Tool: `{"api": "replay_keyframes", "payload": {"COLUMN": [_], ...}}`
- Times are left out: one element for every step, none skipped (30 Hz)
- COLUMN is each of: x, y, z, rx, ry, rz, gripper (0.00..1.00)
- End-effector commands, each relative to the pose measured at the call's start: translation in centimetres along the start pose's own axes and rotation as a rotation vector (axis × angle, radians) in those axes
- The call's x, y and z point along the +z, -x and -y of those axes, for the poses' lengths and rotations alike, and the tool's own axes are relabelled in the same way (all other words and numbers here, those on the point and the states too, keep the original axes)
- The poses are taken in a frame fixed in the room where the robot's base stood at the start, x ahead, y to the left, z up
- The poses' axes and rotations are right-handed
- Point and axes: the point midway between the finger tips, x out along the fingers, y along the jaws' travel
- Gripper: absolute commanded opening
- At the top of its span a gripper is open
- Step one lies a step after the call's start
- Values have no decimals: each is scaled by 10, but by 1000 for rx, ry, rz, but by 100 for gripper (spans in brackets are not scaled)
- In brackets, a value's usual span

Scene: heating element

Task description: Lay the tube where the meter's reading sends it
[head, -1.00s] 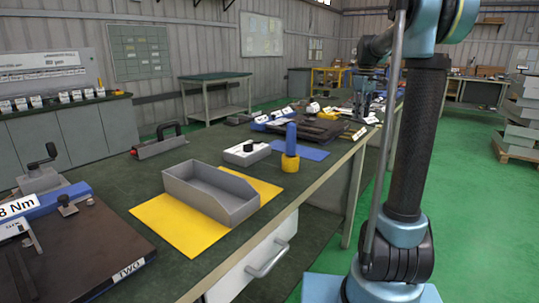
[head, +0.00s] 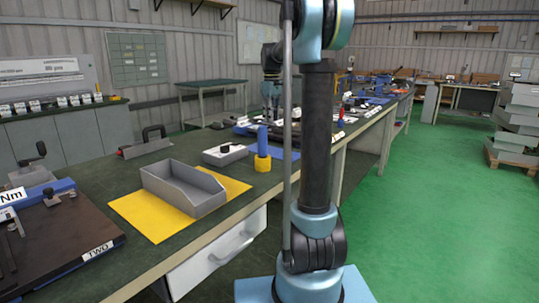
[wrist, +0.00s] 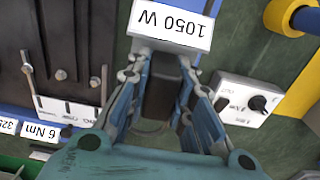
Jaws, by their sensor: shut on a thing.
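My gripper (wrist: 160,85) points down over the bench, its fingers closed on a dark, narrow thing (wrist: 161,88). I cannot tell for certain that this is the tube. A white plate reading "1050 W" (wrist: 172,22) shows just beyond the fingertips in the wrist view. A white box with a black knob (wrist: 243,103), possibly the meter, lies to the right of the fingers. No reading is legible on the box.
A grey open tray (head: 175,189) stands on a yellow mat (head: 138,219). A blue post with a yellow base (head: 263,152) stands behind it. A dark plate labelled "TWO" (head: 70,240) is at the near left. Dark fixtures with a "6 Nm" tag (wrist: 40,132) lie left of my gripper.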

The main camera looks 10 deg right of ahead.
Motion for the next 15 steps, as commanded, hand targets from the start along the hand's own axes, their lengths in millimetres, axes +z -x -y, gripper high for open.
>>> {"api": "replay_keyframes", "payload": {"x": [0, 0, 0, 0, 0, 1, 2, 4, 6, 9, 12, 16, 19, 22, 26], "y": [0, 0, 0, 0, 0, 0, 0, -1, -2, -2, -3, -5, -6, -7, -10], "z": [0, 0, 0, 0, 0, 0, 1, 3, 5, 8, 10, 15, 18, 21, 24], "rx": [0, 0, 0, 0, 0, 0, 0, 0, 0, 0, 0, 0, 0, 0, 0], "ry": [0, 0, 0, 0, 0, -1, -1, -1, -1, -1, -1, -1, -1, -1, -1], "rz": [0, 0, 0, 0, 0, 0, 0, 0, 0, 0, 0, 0, 0, 0, 0], "gripper": [0, 0, 0, 0, 0, 0, 0, 0, 0, 0, 0, 0, 0, 0, 0]}}
